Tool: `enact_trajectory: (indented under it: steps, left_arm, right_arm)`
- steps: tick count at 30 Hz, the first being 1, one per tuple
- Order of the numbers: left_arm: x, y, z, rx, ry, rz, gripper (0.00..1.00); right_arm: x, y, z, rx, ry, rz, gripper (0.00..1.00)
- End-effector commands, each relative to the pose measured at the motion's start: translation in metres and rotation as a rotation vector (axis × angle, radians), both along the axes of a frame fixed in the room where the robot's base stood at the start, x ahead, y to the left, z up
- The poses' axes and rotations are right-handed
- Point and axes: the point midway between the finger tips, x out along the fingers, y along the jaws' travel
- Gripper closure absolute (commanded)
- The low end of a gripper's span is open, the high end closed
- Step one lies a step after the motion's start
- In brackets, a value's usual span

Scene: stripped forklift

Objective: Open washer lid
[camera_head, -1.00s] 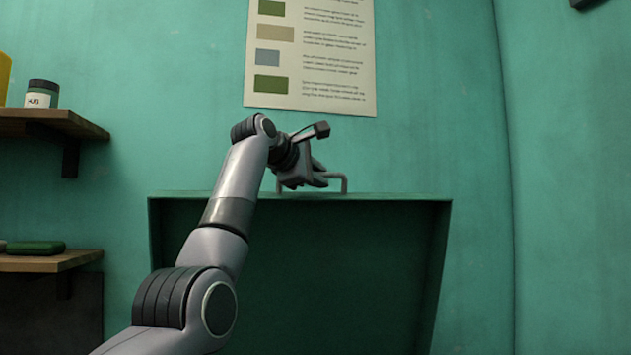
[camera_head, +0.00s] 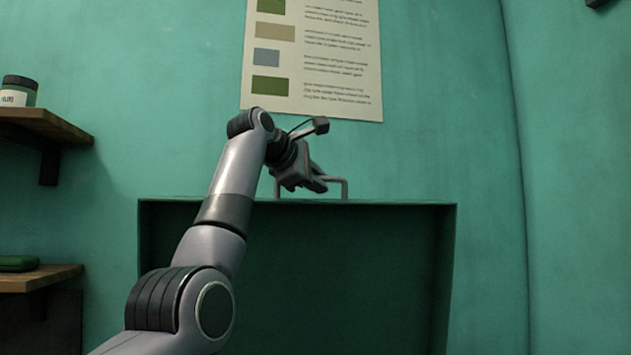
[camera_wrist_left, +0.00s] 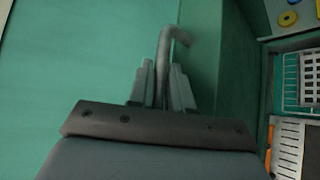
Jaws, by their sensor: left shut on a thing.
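The washer lid (camera_head: 350,275) is a dark green panel with a raised rim. It stands raised, facing me, in front of the teal wall. A grey bar handle (camera_head: 345,187) sits on its top edge. My left gripper (camera_head: 314,185) is at that handle, and its arm crosses the left part of the lid. In the left wrist view the fingers (camera_wrist_left: 162,88) are shut on the handle (camera_wrist_left: 176,36), whose bent end sticks out past them. The washer's body is not visible in the head view. My right gripper is in neither view.
A paper chart (camera_head: 313,60) hangs on the wall above the lid. Wooden shelves (camera_head: 40,125) with a jar (camera_head: 18,91) and a green box (camera_head: 18,263) are at the left. The left wrist view shows a white rack (camera_wrist_left: 305,78) at the right.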

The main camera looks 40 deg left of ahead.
Motion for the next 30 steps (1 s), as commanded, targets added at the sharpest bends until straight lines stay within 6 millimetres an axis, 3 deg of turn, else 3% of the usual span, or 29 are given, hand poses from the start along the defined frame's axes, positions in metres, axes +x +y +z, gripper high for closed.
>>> enact_trajectory:
  steps: [10,11,12,13,23,30]
  left_arm:
    - [0.000,-0.001,-0.001,-0.001,0.002,-0.002,1.00]
    - [0.000,-0.001,-0.001,-0.001,0.002,-0.002,0.78]
    - [0.000,-0.001,-0.001,-0.001,0.002,-0.002,0.65]
    - [0.000,-0.001,-0.001,-0.001,0.002,-0.002,0.62]
    - [-0.003,0.000,0.000,0.000,0.000,-0.001,0.62]
    - [-0.038,-0.001,0.010,0.000,-0.004,-0.001,0.62]
  right_arm:
    - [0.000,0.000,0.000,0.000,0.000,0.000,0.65]
    - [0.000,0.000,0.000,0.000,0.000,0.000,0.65]
    - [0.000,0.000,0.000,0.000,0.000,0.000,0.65]
    - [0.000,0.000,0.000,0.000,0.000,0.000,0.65]
    - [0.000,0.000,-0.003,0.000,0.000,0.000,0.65]
    - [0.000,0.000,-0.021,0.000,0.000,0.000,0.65]
